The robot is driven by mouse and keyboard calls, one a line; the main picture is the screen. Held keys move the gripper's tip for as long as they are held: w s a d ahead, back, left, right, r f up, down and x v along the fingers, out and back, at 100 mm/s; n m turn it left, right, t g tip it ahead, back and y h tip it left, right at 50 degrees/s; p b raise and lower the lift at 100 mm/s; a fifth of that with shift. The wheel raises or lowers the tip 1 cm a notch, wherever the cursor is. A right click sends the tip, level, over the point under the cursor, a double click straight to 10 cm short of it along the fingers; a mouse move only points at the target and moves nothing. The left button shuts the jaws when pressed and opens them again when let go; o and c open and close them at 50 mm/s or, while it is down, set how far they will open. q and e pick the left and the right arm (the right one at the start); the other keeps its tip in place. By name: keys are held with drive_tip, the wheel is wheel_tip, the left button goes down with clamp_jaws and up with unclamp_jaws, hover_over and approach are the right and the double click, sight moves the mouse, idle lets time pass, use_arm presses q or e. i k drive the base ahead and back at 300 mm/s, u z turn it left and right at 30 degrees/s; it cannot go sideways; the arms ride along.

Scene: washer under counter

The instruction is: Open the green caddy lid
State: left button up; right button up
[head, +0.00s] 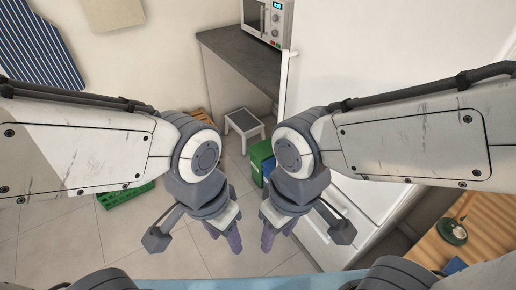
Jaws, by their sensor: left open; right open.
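A green box-shaped container, which looks like the green caddy (261,152), stands on the floor beside the white cabinet. My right arm hides its right part, so I cannot tell how its lid stands. My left gripper (226,237) is open and empty, pointing down at the middle of the view. My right gripper (277,239) is open and empty just to its right. Both grippers appear nearer to me than the green container and apart from it.
A blue container (268,169) shows beside the green one. A small step stool (245,122) stands behind. A green crate (124,196) lies on the floor at left. A dark counter (240,55) holds a microwave (267,18). A wooden surface (485,215) is at right. Tiled floor at centre-left is clear.

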sight(262, 150)
drive_tip(key=u, duration=1.7)
drive_tip(key=i, duration=3)
drive_tip(key=z, duration=3.1)
